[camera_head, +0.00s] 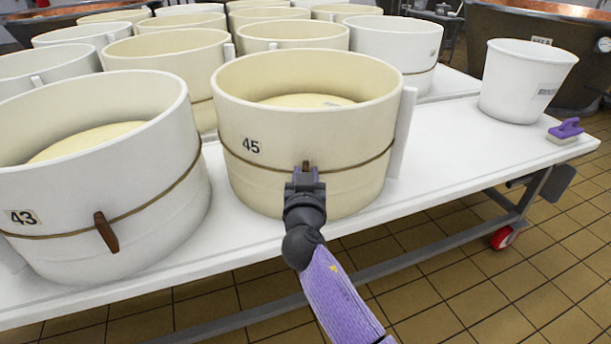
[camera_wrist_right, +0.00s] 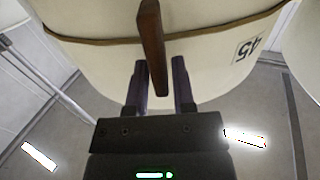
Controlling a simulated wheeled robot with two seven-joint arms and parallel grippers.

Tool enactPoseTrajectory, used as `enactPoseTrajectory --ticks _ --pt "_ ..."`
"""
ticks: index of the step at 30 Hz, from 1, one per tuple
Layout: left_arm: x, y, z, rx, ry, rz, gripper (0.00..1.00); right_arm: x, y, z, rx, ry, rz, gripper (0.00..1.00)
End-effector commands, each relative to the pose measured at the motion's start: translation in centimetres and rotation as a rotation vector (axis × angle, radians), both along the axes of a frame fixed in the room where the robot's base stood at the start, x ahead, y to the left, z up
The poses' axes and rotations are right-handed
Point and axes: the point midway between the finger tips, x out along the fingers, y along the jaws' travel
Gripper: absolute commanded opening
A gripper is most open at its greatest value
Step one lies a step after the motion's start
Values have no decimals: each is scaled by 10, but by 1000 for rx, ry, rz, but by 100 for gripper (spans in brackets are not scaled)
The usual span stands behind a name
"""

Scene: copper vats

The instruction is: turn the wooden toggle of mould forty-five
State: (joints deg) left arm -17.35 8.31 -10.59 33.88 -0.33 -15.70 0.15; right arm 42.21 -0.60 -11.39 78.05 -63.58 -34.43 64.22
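Mould forty-five (camera_head: 320,130) is a cream round tub with a "45" label and a cord around it. Its brown wooden toggle (camera_head: 306,166) sits on the cord at the front, mostly hidden behind my right gripper (camera_head: 305,178) in the head view. My right gripper (camera_wrist_right: 160,80) is open there, one finger on each side of the toggle's end, with gaps showing. The label on the mould (camera_wrist_right: 247,47) appears upside down. My left gripper is not in view.
Mould 43 (camera_head: 100,180), with its own toggle (camera_head: 106,232), stands to the left on the white table (camera_head: 450,150). More moulds stand behind. A white bucket (camera_head: 525,80) and a purple-handled brush (camera_head: 565,130) are at the right. The table's right front is clear.

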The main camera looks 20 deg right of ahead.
Motion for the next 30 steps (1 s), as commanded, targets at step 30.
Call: enactPoseTrajectory --ticks 30 --pt "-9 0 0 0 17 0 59 2 6 -2 -322 119 0 0"
